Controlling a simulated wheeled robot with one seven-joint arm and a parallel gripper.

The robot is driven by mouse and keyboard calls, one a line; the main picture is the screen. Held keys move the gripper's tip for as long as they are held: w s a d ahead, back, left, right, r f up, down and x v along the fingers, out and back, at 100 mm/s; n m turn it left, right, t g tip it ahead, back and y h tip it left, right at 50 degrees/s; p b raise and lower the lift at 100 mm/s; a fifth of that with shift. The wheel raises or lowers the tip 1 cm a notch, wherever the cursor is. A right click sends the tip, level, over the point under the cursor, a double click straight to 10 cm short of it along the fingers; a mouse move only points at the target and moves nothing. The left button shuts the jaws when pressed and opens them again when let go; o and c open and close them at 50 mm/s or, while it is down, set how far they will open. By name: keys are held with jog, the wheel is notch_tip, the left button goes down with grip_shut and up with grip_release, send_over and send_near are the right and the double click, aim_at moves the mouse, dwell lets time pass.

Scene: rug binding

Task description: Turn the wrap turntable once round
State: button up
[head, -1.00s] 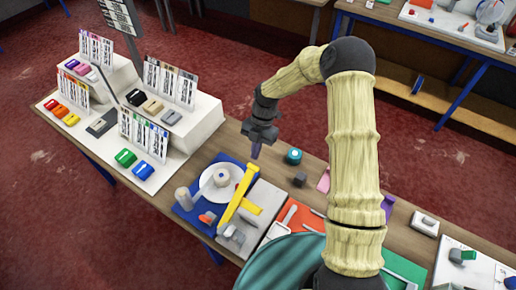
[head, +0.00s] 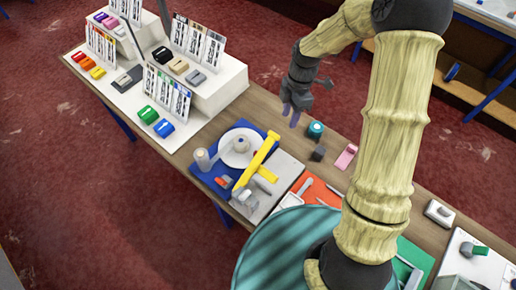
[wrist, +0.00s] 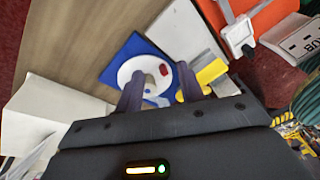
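The wrap turntable (head: 230,160) is a white round disc on a blue mat (head: 204,178) on the bench. A small pale round piece (head: 241,145) stands on it, and a yellow bar (head: 258,158) lies across its right side. In the wrist view the disc (wrist: 126,72) shows beyond my fingers with a red spot (wrist: 164,70) near its edge; part of it is hidden by a finger. My gripper (head: 290,114) is open and empty, above the bench, behind and right of the disc in the head view. Its two fingers also show apart in the wrist view (wrist: 160,76).
A grey cylinder (head: 203,158) stands at the mat's left. A teal round item (head: 315,130), a dark block (head: 318,153) and a pink piece (head: 346,157) lie right of my gripper. A white stepped display (head: 208,90) with cards fills the bench's far left.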

jog(key=s+d+r+m+t, duration=0.1)
jog(key=s+d+r+m, duration=0.2)
jog(key=m, duration=0.4)
jog(key=s+d+r+m+t, duration=0.2)
jog(key=s+d+r+m, duration=0.1)
jog(key=s+m, duration=0.3)
jog(key=s+d+r+m+t+h, duration=0.1)
jog(key=s+d+r+m, duration=0.3)
jog(key=m, duration=0.5)
jog(key=shift+s+m+t, duration=0.4)
jog(key=shift+s, duration=0.15)
